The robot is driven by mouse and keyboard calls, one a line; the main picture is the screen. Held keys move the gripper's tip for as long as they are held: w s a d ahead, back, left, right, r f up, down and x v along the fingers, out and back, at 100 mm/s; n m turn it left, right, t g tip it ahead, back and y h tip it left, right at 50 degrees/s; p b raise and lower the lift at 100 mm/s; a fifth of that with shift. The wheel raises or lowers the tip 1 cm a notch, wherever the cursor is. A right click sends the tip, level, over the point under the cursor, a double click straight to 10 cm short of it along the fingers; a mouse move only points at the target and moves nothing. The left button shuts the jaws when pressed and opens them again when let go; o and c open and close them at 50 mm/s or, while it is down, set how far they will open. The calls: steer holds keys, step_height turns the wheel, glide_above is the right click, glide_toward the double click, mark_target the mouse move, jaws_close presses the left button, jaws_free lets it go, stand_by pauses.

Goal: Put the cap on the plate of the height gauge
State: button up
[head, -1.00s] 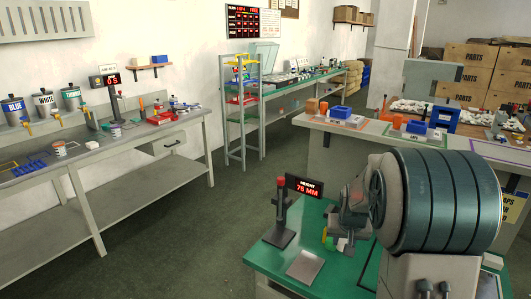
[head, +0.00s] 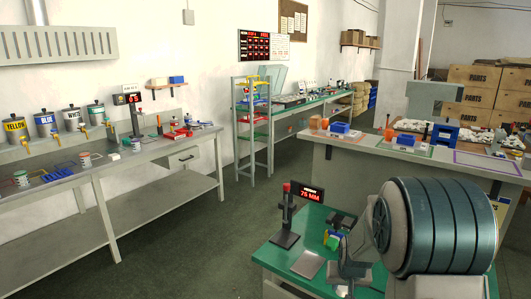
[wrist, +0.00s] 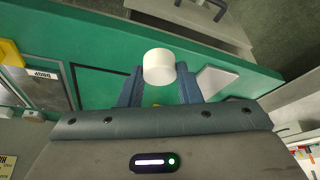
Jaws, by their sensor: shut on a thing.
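The white cap (wrist: 158,67) is held between the two blue fingers of my gripper (wrist: 160,85), over the green table in the wrist view. In the head view my gripper (head: 350,278) is at the near side of the table, partly hidden by my arm, with a small white bit of the cap (head: 342,291) showing. The height gauge (head: 287,215) has a dark post, a red top and a lit red display. A flat grey plate (head: 308,264) lies in front of it, left of my gripper. A pale plate also shows right of the cap in the wrist view (wrist: 216,80).
A yellow block and a "DROP" label (wrist: 42,76) are at the left in the wrist view. A long bench (head: 110,160) stands at the left, with open floor between.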

steer(key=s+a+f+n+p, duration=0.1)
steer(key=s+a+f+n, duration=0.1)
steer(key=s+a+f, duration=0.3)
step_height(320, 180, down, 3)
steer(key=shift+s+a+r+y+p, duration=0.15)
steer(key=shift+a+y+p, duration=0.25)
steer(key=shift+a, duration=0.75)
